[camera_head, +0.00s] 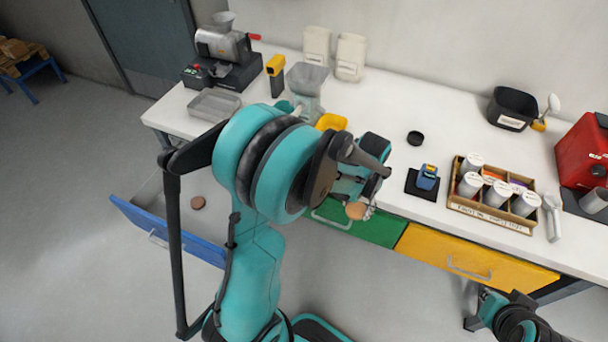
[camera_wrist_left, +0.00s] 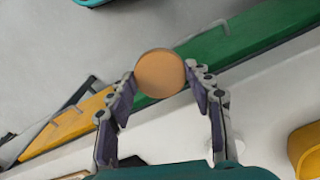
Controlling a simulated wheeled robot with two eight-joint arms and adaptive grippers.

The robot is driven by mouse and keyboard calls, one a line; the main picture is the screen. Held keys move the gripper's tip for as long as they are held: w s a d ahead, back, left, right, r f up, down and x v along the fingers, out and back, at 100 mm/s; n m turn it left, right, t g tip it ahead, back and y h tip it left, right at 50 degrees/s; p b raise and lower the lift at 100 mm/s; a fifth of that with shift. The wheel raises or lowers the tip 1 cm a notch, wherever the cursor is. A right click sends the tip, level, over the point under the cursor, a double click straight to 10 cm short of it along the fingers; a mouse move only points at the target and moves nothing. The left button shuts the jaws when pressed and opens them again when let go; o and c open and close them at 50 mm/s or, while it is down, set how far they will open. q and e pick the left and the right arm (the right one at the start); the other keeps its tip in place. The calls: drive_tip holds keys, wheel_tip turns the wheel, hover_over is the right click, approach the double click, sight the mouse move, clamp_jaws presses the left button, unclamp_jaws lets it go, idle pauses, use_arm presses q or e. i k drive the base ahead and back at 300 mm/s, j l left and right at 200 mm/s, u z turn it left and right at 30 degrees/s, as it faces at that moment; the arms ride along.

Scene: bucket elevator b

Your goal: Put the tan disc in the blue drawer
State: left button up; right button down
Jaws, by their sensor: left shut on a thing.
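The tan disc (camera_head: 356,210) is in my left gripper (camera_head: 362,206), above the front edge of the bench by the green drawer (camera_head: 362,226). In the left wrist view the tan disc (camera_wrist_left: 160,73) sits between the two fingertips of my left gripper (camera_wrist_left: 162,78), which is shut on it. The blue drawer (camera_head: 170,232) is pulled open at the left end of the bench.
The yellow drawer (camera_head: 475,262) looks shut. On the white bench (camera_head: 400,115) stand a crate of white-lidded jars (camera_head: 490,222), a blue device (camera_head: 427,178), a black bin (camera_head: 512,108) and a grinder (camera_head: 225,45). My left arm covers part of the bench between the disc and the blue drawer.

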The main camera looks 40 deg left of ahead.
sight(217, 194)
drive_tip(key=i+u, duration=0.1)
drive_tip(key=u, duration=1.45)
drive_tip(key=i+l+u, duration=0.25)
drive_tip(key=i+l, duration=0.5)
drive_tip(key=i, duration=0.05)
